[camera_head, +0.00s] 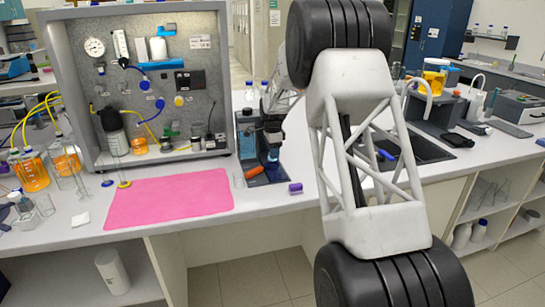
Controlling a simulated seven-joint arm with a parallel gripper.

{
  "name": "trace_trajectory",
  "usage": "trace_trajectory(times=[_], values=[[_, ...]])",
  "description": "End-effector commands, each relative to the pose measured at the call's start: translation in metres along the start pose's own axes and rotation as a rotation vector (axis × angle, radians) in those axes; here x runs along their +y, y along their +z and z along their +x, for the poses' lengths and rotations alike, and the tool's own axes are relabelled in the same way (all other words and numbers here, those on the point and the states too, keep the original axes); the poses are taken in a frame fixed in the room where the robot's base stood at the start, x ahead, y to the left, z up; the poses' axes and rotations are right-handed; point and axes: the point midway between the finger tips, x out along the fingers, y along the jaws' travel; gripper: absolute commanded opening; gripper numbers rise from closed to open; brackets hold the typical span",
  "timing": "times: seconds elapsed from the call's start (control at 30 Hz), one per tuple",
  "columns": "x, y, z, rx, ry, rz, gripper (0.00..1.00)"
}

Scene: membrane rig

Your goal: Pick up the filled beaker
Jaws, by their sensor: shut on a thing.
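My gripper (273,124) is small and dark in the picture, at the end of my white arm, above the blue and black tray right of the metal panel. It is shut on a small clear beaker with bluish contents (273,138). The gripper and my arm partly hide this beaker. I cannot tell whether the beaker touches the tray below it. Another vessel with yellow liquid (435,80) stands at the right of the bench, far from my gripper.
The blue and black tray (275,175) holds an orange item (254,172). A purple block (295,188) lies beside it. A pink mat (170,197) is bare. The metal panel (75,20) carries gauges and tubing. Orange-filled bottles (32,172) stand left.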

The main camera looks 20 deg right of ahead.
Motion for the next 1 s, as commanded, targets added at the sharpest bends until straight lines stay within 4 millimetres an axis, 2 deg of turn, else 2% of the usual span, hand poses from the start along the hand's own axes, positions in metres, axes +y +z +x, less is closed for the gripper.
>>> trace_trajectory(times=[0.7,1.0], values=[[0.1,0.011,-0.007,0.0,0.003,0.0,0.21],[0.135,0.014,-0.011,0.0,0.004,0.0,0.21]])
